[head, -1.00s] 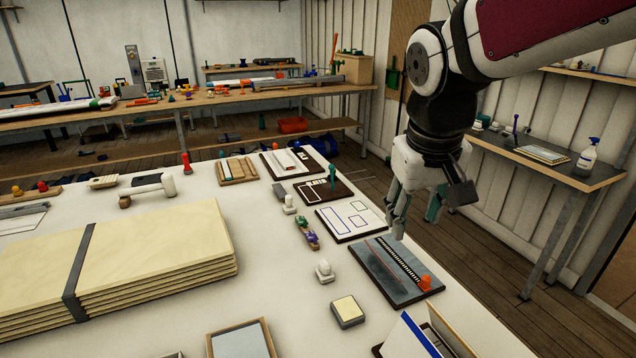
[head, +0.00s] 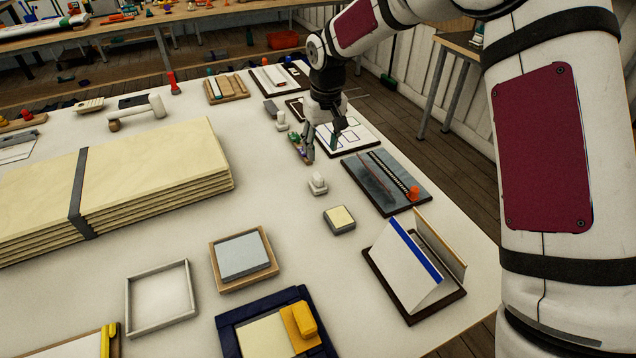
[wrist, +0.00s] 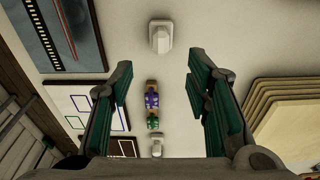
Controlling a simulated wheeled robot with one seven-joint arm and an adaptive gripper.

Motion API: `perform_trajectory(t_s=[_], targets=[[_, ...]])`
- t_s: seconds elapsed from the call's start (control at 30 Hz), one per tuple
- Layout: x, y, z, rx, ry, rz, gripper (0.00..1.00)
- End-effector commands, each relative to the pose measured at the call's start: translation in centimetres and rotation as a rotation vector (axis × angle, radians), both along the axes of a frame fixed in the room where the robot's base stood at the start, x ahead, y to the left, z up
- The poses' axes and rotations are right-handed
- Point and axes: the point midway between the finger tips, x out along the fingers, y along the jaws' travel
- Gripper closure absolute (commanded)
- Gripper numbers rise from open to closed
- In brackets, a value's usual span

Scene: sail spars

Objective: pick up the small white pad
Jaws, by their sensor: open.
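Two small white pieces with a raised knob stand on the white table. The nearer one (head: 318,183) also shows at the top of the wrist view (wrist: 160,36). The farther one (head: 282,121) is at the bottom of the wrist view (wrist: 157,147). I cannot tell for certain which is the small white pad. My gripper (head: 322,145) is open and empty, pointing down above the table between the two. In the wrist view its fingers (wrist: 160,90) stand either side of a small wooden piece with purple and green parts (wrist: 152,103).
A grey block with a cream top (head: 339,219) lies nearer. A grey board with an orange knob (head: 386,181) and a white board with blue outlines (head: 350,136) lie right. Strapped cream panels (head: 150,180) fill the left. Bare table surrounds the nearer white piece.

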Motion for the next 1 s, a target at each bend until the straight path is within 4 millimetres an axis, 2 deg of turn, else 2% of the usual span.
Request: perform_trajectory(t_s=[0.03, 0.23, 0.57, 0.87, 1.0], targets=[[0.1, 0.0, -1.4, 0.000, 0.005, 0.001, 0.56], [0.6, 0.2, -4.9, -0.001, 0.004, 0.001, 0.56], [0.8, 0.4, -6.9, -0.001, 0.002, 0.000, 0.56], [1.4, 0.8, -10.9, -0.001, 0.005, 0.001, 0.56], [1.5, 0.8, -11.6, 0.000, 0.001, 0.000, 0.56]])
